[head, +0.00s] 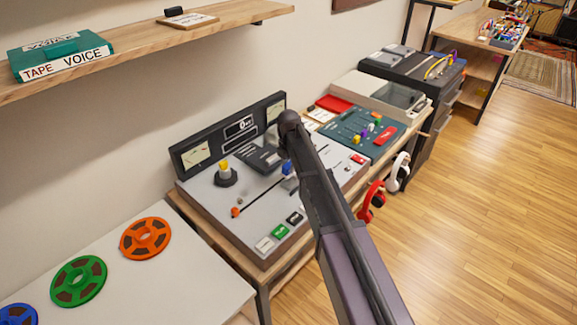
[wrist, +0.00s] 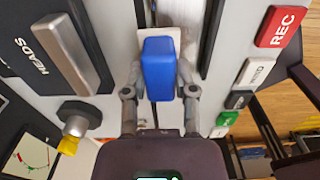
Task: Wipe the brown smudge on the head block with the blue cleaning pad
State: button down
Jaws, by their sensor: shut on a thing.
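My gripper (wrist: 159,82) is shut on the blue cleaning pad (wrist: 158,62) in the wrist view. The pad is over the grey deck of the tape machine, with a white piece showing beyond it. I cannot tell whether it touches the deck. The dark head block (wrist: 88,35), marked HEADS and carrying a metal bar, is left of the pad, apart from it. In the head view the head block (head: 258,154) is left of my arm, and a bit of blue pad (head: 287,168) shows beside the arm. I cannot make out a brown smudge in either view.
A yellow-tipped knob (head: 225,176) stands on the deck left of the head block. A meter panel (head: 230,132) rises behind. Several buttons, including a red REC button (wrist: 282,26), line the right in the wrist view. Red headphones (head: 372,200) hang at the bench edge.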

jog(key=shift+f+b, duration=0.9)
jog(key=shift+f, duration=0.05)
dwell(0.4)
jog(key=shift+s+d, duration=0.1)
jog(key=shift+s+d+r, duration=0.1)
jog(key=shift+s+d, duration=1.05)
jog(key=shift+d, duration=0.3)
jog(key=shift+d, duration=0.15)
jog(key=shift+w+d, duration=0.3)
jog(key=shift+w, duration=0.05)
jog(key=shift+w+a, duration=0.1)
jog(key=shift+a, duration=0.05)
jog(key=shift+w+a, duration=0.6)
jog(key=shift+a, duration=0.2)
jog(key=shift+w+a, duration=0.6)
jog(key=shift+a, duration=0.15)
